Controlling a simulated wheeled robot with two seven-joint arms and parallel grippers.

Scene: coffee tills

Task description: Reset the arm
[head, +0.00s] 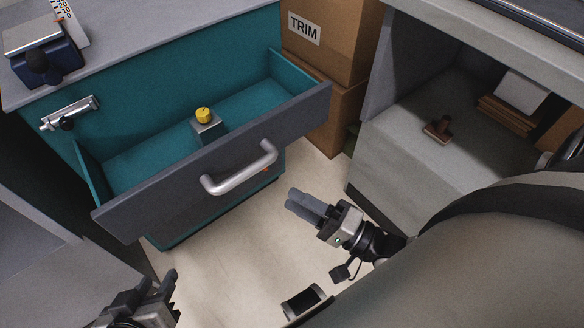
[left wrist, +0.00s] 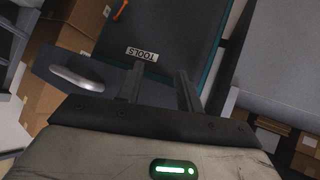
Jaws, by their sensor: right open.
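My left gripper (head: 154,284) is at the bottom left in the head view, in front of the open drawer and apart from it. In the left wrist view its two fingers (left wrist: 160,72) stand apart with nothing between them. My right gripper (head: 300,204) is open and empty, over the floor to the right of the drawer handle (head: 240,170). It touches nothing that I can see. The open drawer (head: 215,160) is teal with a dark grey front. In it is a small grey block with a yellow top (head: 204,115).
Cardboard boxes, one marked TRIM (head: 304,29), stand behind the drawer. At right, an open grey cubby holds a brown stamp-like object (head: 438,129). A dark blue device (head: 45,58) sits on the counter.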

